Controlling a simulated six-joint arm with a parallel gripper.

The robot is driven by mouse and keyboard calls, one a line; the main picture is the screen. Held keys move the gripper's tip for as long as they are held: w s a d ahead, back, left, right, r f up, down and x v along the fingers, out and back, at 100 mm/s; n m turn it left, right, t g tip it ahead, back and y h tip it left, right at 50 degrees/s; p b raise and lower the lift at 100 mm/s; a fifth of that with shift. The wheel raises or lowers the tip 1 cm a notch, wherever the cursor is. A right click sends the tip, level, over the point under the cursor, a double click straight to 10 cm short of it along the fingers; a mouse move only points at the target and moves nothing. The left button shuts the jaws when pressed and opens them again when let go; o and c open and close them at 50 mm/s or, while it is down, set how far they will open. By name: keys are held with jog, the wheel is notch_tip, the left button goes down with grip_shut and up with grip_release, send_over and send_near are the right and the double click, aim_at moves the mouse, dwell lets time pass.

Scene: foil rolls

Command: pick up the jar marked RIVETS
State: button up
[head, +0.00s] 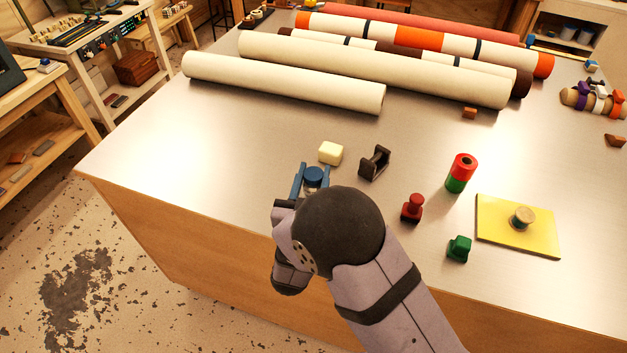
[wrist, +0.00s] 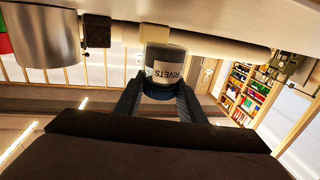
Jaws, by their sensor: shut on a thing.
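The jar marked RIVETS (wrist: 165,68) shows in the wrist view as a glass-like jar with a blue lid and a pale label, which reads upside down there. My gripper (wrist: 160,92) is shut on it, one blue finger on each side of the lid. In the head view, my gripper (head: 313,170) is near the table's front left part, with the round blue lid (head: 314,175) between its fingers. The rest of the jar is hidden there. I cannot tell whether its base touches the table.
A cream block (head: 331,153) and a dark dispenser-like holder (head: 375,163) stand close behind and right of my gripper. A red stamp-like piece (head: 412,208), a red-and-green stack (head: 461,172) and a yellow pad (head: 543,240) are further right. Long rolls (head: 282,82) lie behind. A metal cylinder (wrist: 45,38) shows in the wrist view.

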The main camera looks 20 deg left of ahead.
aim_at(314, 173)
jog(key=shift+r+b, duration=0.6)
jog(key=shift+r, duration=3.2)
